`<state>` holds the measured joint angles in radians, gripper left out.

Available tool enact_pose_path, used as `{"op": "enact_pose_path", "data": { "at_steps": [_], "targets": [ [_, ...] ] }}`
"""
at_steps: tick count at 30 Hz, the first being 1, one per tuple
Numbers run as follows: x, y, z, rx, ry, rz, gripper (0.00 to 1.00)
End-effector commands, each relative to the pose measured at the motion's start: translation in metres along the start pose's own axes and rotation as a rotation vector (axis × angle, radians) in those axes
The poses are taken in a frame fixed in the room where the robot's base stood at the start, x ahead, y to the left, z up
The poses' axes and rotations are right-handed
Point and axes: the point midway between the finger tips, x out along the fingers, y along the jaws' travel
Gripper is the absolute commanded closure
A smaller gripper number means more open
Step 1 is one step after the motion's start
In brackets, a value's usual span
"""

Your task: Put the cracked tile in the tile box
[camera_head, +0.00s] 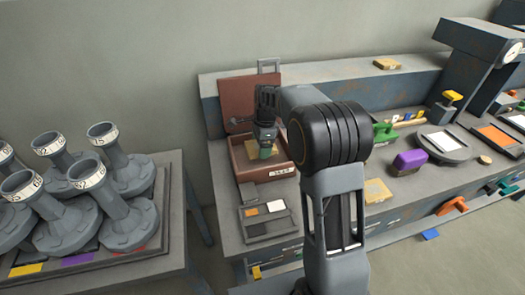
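A reddish-brown box (238,168) with a pale label on its front, probably the tile box, stands on the bench with its lid (243,97) raised behind it. My gripper (265,153) points down over the inside of the box. Something green shows at its fingertips; I cannot tell whether it is held or lies below. A tan tile (247,148) shows inside the box, left of my gripper. Another tan tile (377,191) lies on the bench right of my arm, and one (387,63) lies on the back ledge. Cracks are too small to make out.
A tray (256,229) with orange, white and grey pieces sits before the box. A purple-handled block (408,162), a green tool (385,132) and a round plate (461,152) stand at right. Several grey funnel-shaped shells (120,172) crowd the left table. My arm hides the middle bench.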

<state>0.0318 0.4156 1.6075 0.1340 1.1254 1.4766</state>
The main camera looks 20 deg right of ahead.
Motion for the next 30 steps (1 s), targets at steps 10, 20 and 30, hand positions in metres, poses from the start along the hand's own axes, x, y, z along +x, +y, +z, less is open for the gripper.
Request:
{"op": "enact_pose_path", "data": {
  "at_steps": [10,20,30],
  "targets": [
    [0.033,-0.002,-0.004,0.0,0.0,0.0,0.49],
    [0.036,-0.002,-0.004,0.0,0.0,0.001,0.49],
    [0.036,-0.002,-0.004,0.0,0.0,0.001,0.0]
  ]
}}
